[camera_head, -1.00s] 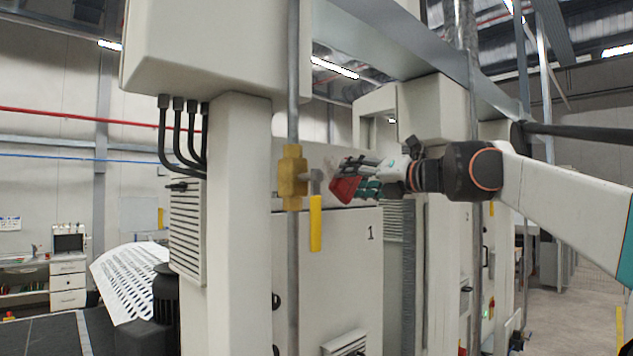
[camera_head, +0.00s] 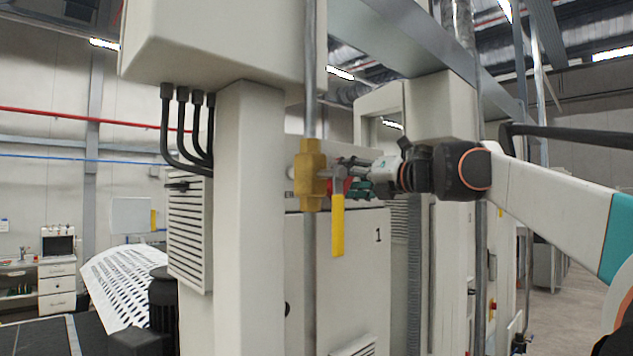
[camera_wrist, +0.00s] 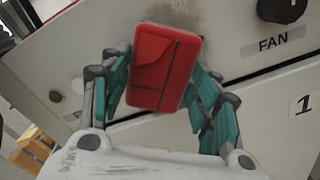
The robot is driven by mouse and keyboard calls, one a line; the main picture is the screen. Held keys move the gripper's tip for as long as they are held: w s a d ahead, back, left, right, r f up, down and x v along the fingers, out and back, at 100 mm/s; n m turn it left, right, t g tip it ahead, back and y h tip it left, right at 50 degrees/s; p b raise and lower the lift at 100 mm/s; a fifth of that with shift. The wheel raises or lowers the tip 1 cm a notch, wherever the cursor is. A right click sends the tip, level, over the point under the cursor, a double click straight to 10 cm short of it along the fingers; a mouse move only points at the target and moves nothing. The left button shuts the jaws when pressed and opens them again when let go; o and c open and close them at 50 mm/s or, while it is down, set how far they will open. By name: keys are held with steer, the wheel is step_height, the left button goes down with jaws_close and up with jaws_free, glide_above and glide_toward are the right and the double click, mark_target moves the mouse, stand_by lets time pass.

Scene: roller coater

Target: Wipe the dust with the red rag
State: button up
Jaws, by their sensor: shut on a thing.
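The red rag (camera_wrist: 165,68) is a folded block between my gripper's (camera_wrist: 165,85) teal fingers in the wrist view. My gripper is shut on it and holds it close to the pale panel face; I cannot tell whether it touches. A grey-brown dust smudge (camera_wrist: 216,32) shows on the panel just above and to the right of the rag. In the head view my gripper (camera_head: 352,186) is beside the yellow valve, which hides most of the rag; a bit of red shows between them. The dust is not clear in the head view.
A yellow valve (camera_head: 310,175) with a hanging yellow handle (camera_head: 337,225) sits on a vertical pipe (camera_head: 309,270) in front of the panel.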

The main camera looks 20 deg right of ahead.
mark_target(353, 180)
steer(key=shift+w, duration=0.1)
stand_by(0.3)
steer(key=shift+w+a, duration=0.15)
steer(key=shift+w, duration=0.15)
steer(key=shift+w+a, duration=0.2)
steer(key=shift+w, duration=0.35)
steer(key=shift+d, duration=0.15)
steer(key=shift+w+d+p, duration=0.3)
steer(key=shift+d+p, duration=0.1)
steer(key=shift+d, duration=0.5)
steer(key=shift+w+d+p, duration=0.25)
steer(key=shift+d+p, duration=0.1)
steer(key=shift+d, duration=0.5)
steer(key=d, duration=0.1)
steer(key=w+d+p, duration=0.1)
steer(key=d, duration=0.1)
steer(key=shift+w+d, duration=0.1)
steer(key=shift+w, duration=0.1)
steer(key=shift+s+a, duration=0.3)
steer(key=shift+a, duration=0.6)
steer(key=shift+s+a, duration=0.3)
steer(key=shift+a, duration=0.6)
